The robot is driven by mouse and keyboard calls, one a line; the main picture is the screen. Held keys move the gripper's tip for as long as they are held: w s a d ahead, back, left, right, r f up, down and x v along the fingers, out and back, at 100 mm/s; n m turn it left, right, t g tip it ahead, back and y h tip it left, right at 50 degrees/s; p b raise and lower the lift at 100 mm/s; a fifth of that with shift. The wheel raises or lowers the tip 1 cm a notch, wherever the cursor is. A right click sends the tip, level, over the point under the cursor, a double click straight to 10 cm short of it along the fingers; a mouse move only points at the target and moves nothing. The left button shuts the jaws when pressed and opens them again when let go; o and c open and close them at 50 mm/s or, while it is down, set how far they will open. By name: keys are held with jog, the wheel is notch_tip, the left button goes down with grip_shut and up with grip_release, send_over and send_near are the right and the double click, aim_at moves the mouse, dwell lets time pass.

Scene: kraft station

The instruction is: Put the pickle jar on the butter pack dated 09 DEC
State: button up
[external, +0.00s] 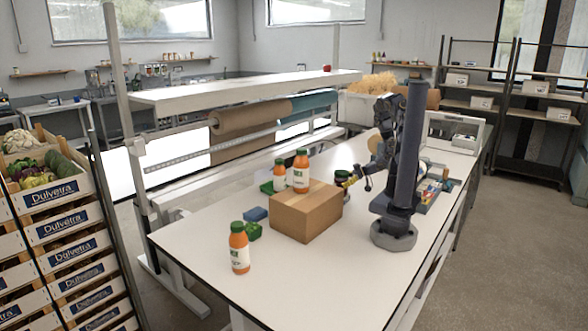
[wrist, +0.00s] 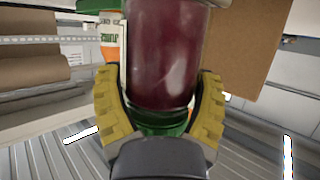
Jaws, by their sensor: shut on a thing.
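In the wrist view my gripper (wrist: 156,88) has its two yellow-padded fingers closed around a jar with dark red contents (wrist: 162,55). A green part (wrist: 165,121) shows at the jar's near end, between the fingers; no label is readable. In the external view my gripper (external: 345,179) is at the right side of the cardboard box, and the jar cannot be made out clearly there. Small packs lie left of the box: a blue one (external: 255,214) and a green one (external: 253,231). Another green item (external: 267,187) lies behind it. No date is readable, so I cannot tell which pack is dated 09 DEC.
The cardboard box (external: 300,218) fills the table's middle; it also shows in the wrist view (wrist: 246,45). Orange bottles stand at the front left (external: 239,250), on the box (external: 301,174) and behind it (external: 279,175). The table's front (external: 310,285) is clear.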

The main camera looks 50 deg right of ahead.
jog(key=o, duration=1.1)
jog(key=shift+f, duration=0.1)
